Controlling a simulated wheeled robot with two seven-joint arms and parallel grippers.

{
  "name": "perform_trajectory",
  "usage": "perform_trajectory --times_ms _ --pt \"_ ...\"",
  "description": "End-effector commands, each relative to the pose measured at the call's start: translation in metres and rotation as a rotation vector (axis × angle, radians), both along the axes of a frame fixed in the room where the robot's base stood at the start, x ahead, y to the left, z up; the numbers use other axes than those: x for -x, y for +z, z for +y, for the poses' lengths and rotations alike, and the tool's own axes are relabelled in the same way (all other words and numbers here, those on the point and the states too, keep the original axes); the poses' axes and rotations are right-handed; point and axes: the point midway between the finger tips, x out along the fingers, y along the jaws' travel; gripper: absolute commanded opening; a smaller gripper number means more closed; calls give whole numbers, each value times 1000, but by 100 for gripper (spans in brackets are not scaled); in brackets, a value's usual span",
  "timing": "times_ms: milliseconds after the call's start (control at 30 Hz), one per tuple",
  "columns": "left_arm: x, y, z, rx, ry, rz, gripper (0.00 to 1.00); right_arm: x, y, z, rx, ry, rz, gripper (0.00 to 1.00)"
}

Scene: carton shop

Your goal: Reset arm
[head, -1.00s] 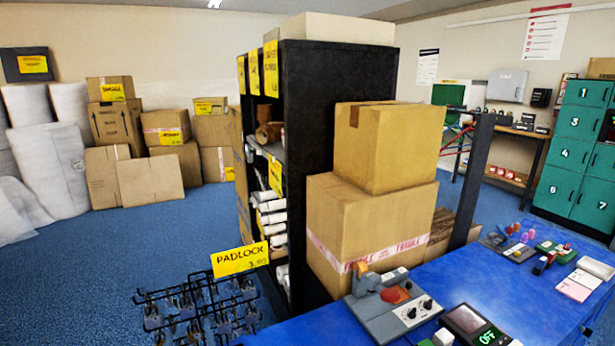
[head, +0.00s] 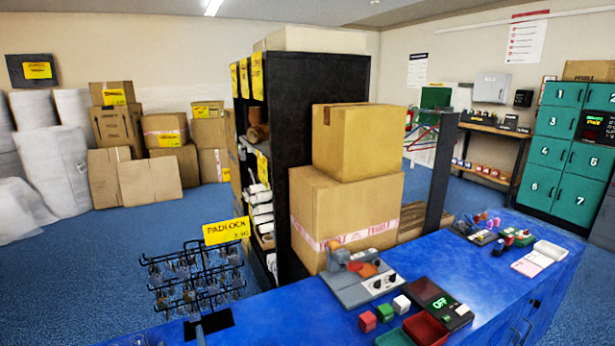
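Neither of my arms nor either gripper shows in the head view. The view takes in a blue counter (head: 290,322). A grey sealing device (head: 362,285) with an orange part and black knobs stands on it. A dark device with a green lit display (head: 440,302) stands to its right. I see nothing held, and I cannot see how my arms are posed.
Two stacked cartons (head: 358,142) stand behind the counter beside a black shelf (head: 318,90). A padlock rack (head: 195,272) stands at the left. Small red, green and white cubes (head: 385,312) and a red tray (head: 425,329) are near the front. Green lockers (head: 563,150) stand far right.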

Motion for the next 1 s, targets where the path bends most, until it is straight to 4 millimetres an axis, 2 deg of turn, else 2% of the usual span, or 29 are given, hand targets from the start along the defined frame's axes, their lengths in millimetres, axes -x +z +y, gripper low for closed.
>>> perform_trajectory --times_ms 267,400,533,667,800,1000 --pt "37 -32 22 497 156 -90 77 -3 0 -1 1 1 -6 77" --pt "65 -56 27 836 289 -148 77 -4 0 0 -1 0 -8 77" --pt "99 -84 22 1198 468 -204 77 -4 0 0 -1 0 -8 77" --pt "135 -107 6 1530 682 -248 77 -3 0 1 -3 -1 -7 77" --pt "175 -124 -20 1824 948 -272 77 -3 0 2 -4 -1 -5 77" --pt "231 -130 -64 2097 1365 -266 77 -2 0 3 -4 -1 -5 77"
